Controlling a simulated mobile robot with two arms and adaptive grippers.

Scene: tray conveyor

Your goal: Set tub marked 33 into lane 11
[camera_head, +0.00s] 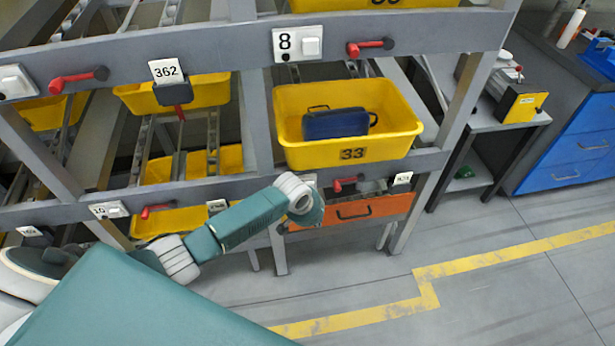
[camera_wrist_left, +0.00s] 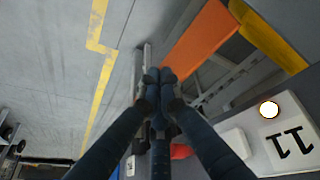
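The yellow tub marked 33 (camera_head: 290,125) sits in the rack's right bay in the head view, above the lower beam. A dark blue case (camera_head: 335,123) lies in it. The lane 11 label (camera_wrist_left: 290,143) shows in the left wrist view on a pale plate, beside an orange container (camera_wrist_left: 197,45). My left arm reaches across the lower beam, below the tub, in the head view. My left gripper (camera_wrist_left: 160,75) has its fingertips together with nothing visible between them. It is apart from the tub. My right gripper is not in view.
A lane 8 label (camera_head: 285,43) and red handles (camera_head: 370,47) are on the upper beam. Other yellow tubs (camera_head: 205,92) stand in the left bay. A grey side table (camera_head: 500,118) and blue cabinet (camera_head: 575,150) stand right. The floor in front is clear.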

